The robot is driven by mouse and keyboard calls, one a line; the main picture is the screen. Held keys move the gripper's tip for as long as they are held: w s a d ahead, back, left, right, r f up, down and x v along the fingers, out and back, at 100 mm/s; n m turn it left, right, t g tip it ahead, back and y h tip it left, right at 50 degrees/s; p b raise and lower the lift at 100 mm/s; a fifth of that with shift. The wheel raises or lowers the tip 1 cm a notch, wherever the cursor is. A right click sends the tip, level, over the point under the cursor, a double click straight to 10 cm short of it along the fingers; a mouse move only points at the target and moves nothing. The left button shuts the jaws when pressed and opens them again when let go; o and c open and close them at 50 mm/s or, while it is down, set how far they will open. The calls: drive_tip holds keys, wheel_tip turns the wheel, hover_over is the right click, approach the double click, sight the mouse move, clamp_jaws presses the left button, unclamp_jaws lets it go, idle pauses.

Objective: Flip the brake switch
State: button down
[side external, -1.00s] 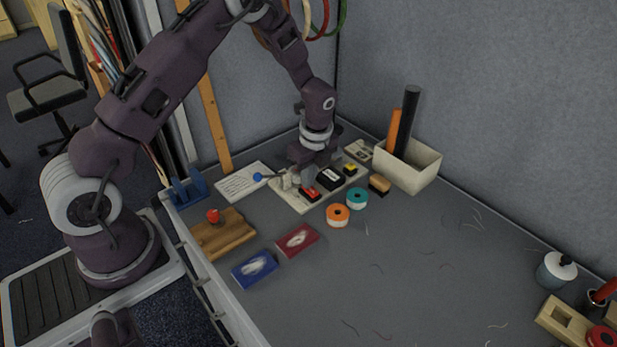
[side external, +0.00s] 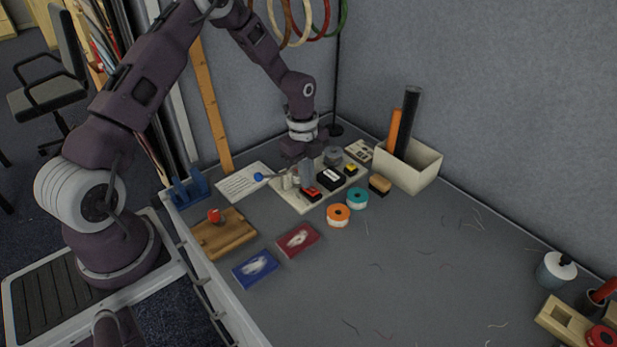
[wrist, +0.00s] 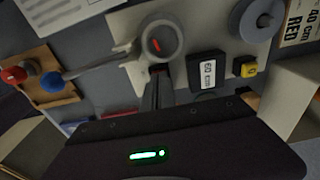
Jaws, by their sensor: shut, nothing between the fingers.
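A cream base plate (side external: 289,197) carries a red switch (side external: 311,193), a black labelled box (side external: 331,178), a yellow button (side external: 351,168) and a lever with a blue ball knob (side external: 258,176). The wrist view shows the blue knob (wrist: 52,82), the lever's round grey hub (wrist: 160,42), the black box (wrist: 207,71) and the yellow button (wrist: 246,67). My gripper (side external: 307,183) is shut and empty, pointing down just above or behind the red switch. Contact cannot be told. In the wrist view its fingers (wrist: 158,92) lie between the hub and the black box. Which part is the brake switch is not readable.
A grey spool (side external: 332,156) sits at the plate's back. Orange (side external: 338,215) and teal (side external: 357,198) rolls lie in front, with a cream bin (side external: 418,171) to the right. A wooden block with a red knob (side external: 214,215) stands left. The table's right middle is mostly clear.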

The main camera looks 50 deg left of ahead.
drive_tip(key=shift+s+a+f, duration=0.15)
drive_tip(key=shift+a+f, duration=0.1)
drive_tip(key=shift+f, duration=0.25)
drive_tip(key=shift+d+r, duration=0.15)
drive_tip(key=shift+d, duration=0.65)
drive_tip(key=shift+r, duration=0.25)
drive_tip(key=s+r+n+t+y, duration=0.1)
drive_tip(key=s+r+n, duration=0.2)
drive_tip(key=r, duration=1.7)
drive_tip(key=s+d+r+n+t+y, duration=0.1)
drive_tip(key=s+d+r+n, duration=0.3)
drive_tip(key=s, duration=0.3)
drive_tip(key=s+d+r+n+t, duration=0.1)
drive_tip(key=s+d+r+n, duration=0.1)
drive_tip(key=s+r+n, duration=0.3)
drive_tip(key=s+d+n+t, duration=0.1)
drive_tip(key=s+n, duration=0.2)
drive_tip(key=s, duration=0.3)
drive_tip(key=s+d+n+t+h, duration=0.1)
drive_tip(key=s+n, duration=0.2)
drive_tip(key=s, duration=0.3)
drive_tip(key=shift+d+r+t, duration=0.2)
drive_tip(key=shift+d+t, duration=0.1)
